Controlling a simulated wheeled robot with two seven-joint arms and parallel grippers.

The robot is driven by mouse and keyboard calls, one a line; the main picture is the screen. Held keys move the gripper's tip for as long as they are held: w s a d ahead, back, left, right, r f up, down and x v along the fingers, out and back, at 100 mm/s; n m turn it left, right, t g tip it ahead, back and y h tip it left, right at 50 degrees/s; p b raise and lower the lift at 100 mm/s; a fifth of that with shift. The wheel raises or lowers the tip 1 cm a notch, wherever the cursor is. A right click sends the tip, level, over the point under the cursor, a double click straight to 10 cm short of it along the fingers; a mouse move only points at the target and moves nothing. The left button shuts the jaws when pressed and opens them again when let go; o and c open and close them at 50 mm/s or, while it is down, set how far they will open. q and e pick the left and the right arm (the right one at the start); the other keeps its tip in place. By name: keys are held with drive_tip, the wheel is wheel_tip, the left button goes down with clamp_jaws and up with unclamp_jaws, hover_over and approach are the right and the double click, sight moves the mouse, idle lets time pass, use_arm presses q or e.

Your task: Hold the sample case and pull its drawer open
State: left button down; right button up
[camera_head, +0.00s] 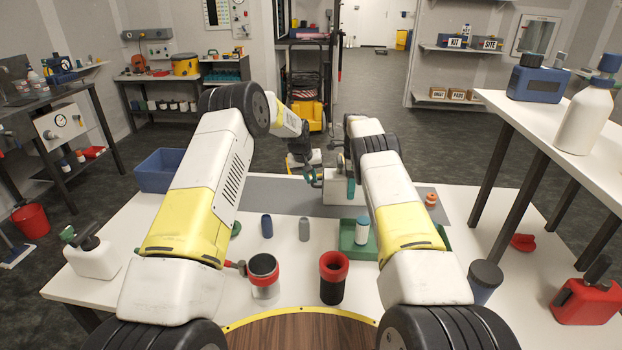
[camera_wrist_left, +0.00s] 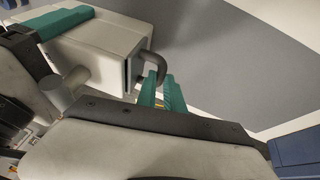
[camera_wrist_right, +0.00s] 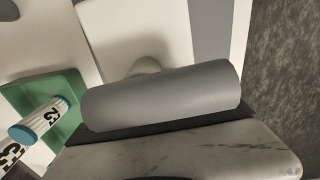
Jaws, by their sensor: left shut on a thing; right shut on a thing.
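The white sample case (camera_head: 336,191) stands on the grey mat beyond my arms. It also shows in the left wrist view (camera_wrist_left: 95,48), with a dark drawer handle (camera_wrist_left: 153,68) on its front. My left gripper (camera_wrist_left: 166,92) has its teal fingers shut on that handle; in the head view it is at the case's left side (camera_head: 313,177). My right gripper (camera_head: 350,188) is shut on the case from the right. In the right wrist view a grey cylinder (camera_wrist_right: 160,95) hides its fingers and part of the case. I cannot tell how far the drawer is out.
A green tray (camera_head: 440,238) holds a white vial (camera_head: 362,231). A blue vial (camera_head: 267,227) and a grey vial (camera_head: 304,229) stand nearby. A red-rimmed cup (camera_head: 263,270) and a black-and-red holder (camera_head: 333,280) are in front. A blue bin (camera_head: 160,171) is back left.

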use_arm(q)
drive_tip(key=a, duration=1)
drive_tip(key=shift+w+a, duration=0.3)
drive_tip(key=shift+w, duration=0.1)
use_arm(e)
drive_tip(key=shift+d, duration=0.15)
use_arm(q)
drive_tip(key=c, duration=1.5)
unclamp_jaws()
drive_tip(key=shift+o, duration=0.2)
drive_tip(key=shift+r, duration=0.1)
drive_tip(key=v, duration=1.1)
drive_tip(key=shift+s+r, duration=0.15)
drive_tip(key=shift+r, duration=0.15)
drive_tip(key=shift+a, duration=0.1)
